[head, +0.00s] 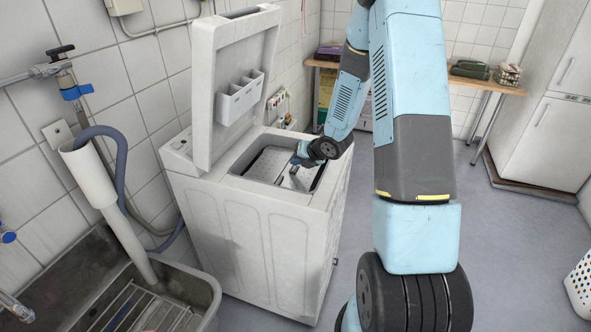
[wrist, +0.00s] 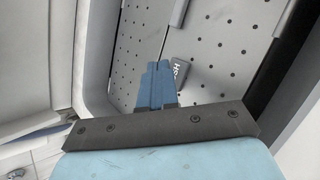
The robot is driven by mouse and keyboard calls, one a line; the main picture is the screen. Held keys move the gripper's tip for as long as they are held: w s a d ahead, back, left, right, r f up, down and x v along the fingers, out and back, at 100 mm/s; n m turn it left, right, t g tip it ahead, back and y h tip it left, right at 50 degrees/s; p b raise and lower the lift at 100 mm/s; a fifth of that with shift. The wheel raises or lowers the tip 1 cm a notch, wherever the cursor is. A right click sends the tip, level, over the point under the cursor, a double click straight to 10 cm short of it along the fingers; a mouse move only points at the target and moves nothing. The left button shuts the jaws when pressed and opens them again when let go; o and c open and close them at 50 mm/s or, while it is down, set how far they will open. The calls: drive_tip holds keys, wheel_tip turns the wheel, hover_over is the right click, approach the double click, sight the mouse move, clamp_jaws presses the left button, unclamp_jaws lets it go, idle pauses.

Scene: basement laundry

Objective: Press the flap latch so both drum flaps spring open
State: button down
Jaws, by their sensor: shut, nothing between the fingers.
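A white top-loading washing machine (head: 245,220) stands left of centre with its lid (head: 228,85) raised. In its top opening lies the perforated metal drum (head: 262,165); the two drum flaps lie flat, with a seam between them in the wrist view (wrist: 168,40). A grey latch with partly readable lettering (wrist: 179,70) sits beside the seam. My gripper (wrist: 157,66) is shut and empty, its blue fingertips over the drum just left of the latch in the wrist view. It also shows in the head view (head: 296,160) at the opening. I cannot tell whether the fingertips touch the drum.
The machine's opening has a raised rim (wrist: 92,70) around the drum. A sink (head: 150,300) with a standing drain pipe (head: 100,195) is at the lower left. A wooden table (head: 480,82) and a fridge (head: 550,110) stand behind. The floor to the right is mostly clear.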

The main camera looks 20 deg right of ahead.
sight(297, 170)
idle(0.4)
drive_tip(key=shift+w+f, duration=0.1)
drive_tip(key=shift+f, duration=0.25)
drive_tip(key=shift+f, duration=0.3)
idle(0.6)
drive_tip(key=shift+r, duration=3.35)
